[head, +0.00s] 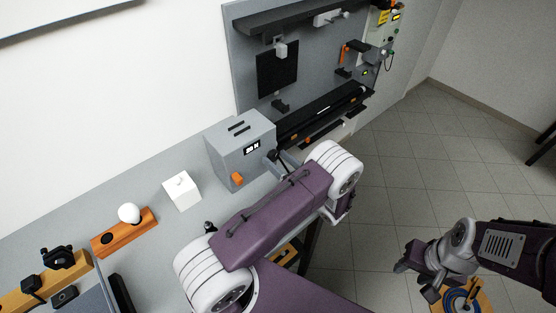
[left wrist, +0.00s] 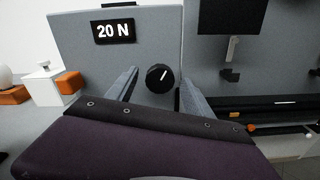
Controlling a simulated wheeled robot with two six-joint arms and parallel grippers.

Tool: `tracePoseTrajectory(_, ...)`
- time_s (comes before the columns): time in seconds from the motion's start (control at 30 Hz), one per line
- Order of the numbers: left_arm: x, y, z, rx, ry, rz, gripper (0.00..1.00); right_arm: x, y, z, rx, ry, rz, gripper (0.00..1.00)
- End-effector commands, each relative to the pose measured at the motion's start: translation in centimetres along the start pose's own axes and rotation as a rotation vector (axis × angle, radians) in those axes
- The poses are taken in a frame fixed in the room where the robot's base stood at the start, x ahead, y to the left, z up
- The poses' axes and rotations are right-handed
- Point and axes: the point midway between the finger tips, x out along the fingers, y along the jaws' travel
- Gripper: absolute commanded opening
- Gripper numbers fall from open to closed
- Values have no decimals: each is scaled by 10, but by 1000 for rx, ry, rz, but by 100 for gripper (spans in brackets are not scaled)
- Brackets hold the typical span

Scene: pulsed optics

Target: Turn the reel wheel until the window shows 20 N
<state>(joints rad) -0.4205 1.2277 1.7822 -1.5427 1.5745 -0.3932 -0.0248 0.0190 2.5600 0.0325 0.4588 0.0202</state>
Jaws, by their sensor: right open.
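A grey box (head: 228,158) stands on the bench, and its front also shows in the left wrist view (left wrist: 70,62). Its dark window (left wrist: 114,31) reads 20 N in white. Below and right of the window is a round black wheel (left wrist: 159,78) with a white mark tilted slightly right of upright. My left gripper (left wrist: 160,92) is open, with one grey finger on each side of the wheel and visible gaps between. In the head view its arm partly hides the box's right side. My right gripper (head: 418,262) is open and empty, away from the bench at the lower right.
A white cube (head: 182,192) and an orange block (head: 112,238) bearing a white bulb stand left of the box. A grey panel (head: 246,60) with black rails and fixtures rises behind. A small wooden stool (head: 483,298) with a blue coil is beneath my right gripper.

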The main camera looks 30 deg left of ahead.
Motion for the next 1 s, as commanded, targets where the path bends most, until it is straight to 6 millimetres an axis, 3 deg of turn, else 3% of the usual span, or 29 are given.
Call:
tracePoseTrajectory(0.13, -19, -2, -2, -2, -2, -5, 60, 8, 0, 1, 0, 0, 0, 44)
tracePoseTrajectory(0.4, -76, -2, -2, -1, -2, -4, 60, 24, 0, 2, 0, 0, 0, 44)
tracePoseTrajectory(0.5, -87, -1, -1, -1, -1, -2, 60, 26, 0, 3, 0, 0, 0, 44)
tracePoseTrajectory(1.0, -90, 0, 0, 0, 0, 0, 60, 25, 0, 3, 0, 0, 0, 44)
